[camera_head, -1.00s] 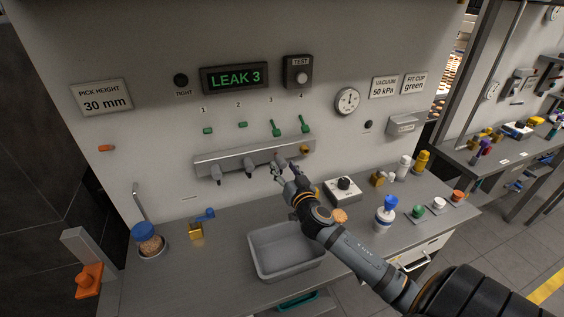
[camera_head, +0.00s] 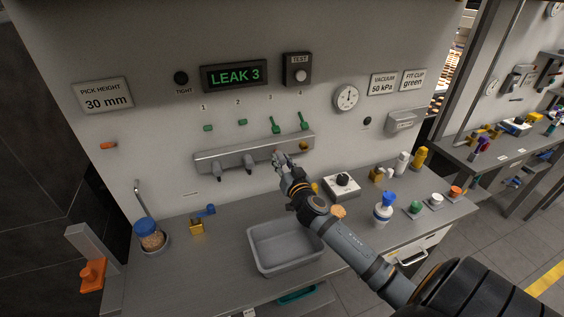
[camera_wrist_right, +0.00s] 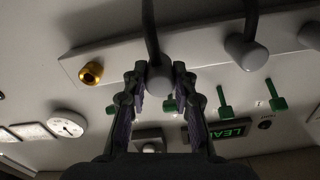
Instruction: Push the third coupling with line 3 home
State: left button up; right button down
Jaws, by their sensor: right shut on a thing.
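The display (camera_head: 234,77) reads LEAK 3. Below it, a metal rail (camera_head: 208,163) on the wall carries the first coupling (camera_head: 217,175) and second coupling (camera_head: 248,168), both grey with dark lines. My right gripper (camera_head: 280,158) is at the third position and largely hides the coupling there. In the right wrist view my right gripper (camera_wrist_right: 157,80) is shut on the third coupling (camera_wrist_right: 158,82), a grey rounded piece with dark line 3 (camera_wrist_right: 150,35) running from it. How deep the coupling sits is hidden. My left gripper is not in view.
A bare brass port (camera_head: 304,147) is at the rail's right end. Green levers (camera_head: 275,125) stand above the rail. A grey tray (camera_head: 253,262), a black-knobbed box (camera_head: 342,188) and bottles stand on the bench. The test button (camera_head: 301,76) is above.

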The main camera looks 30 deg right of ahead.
jog(key=shift+w+d+b, duration=0.2)
jog(key=shift+w+b, duration=0.2)
jog(key=shift+w, duration=0.25)
jog(key=shift+w+r, duration=0.15)
jog(key=shift+w, duration=0.15)
jog(key=c, duration=1.4)
grip_release()
jog(key=o, duration=0.3)
jog(key=shift+w+d, duration=0.1)
jog(key=shift+w, duration=0.05)
jog(key=shift+o, duration=0.2)
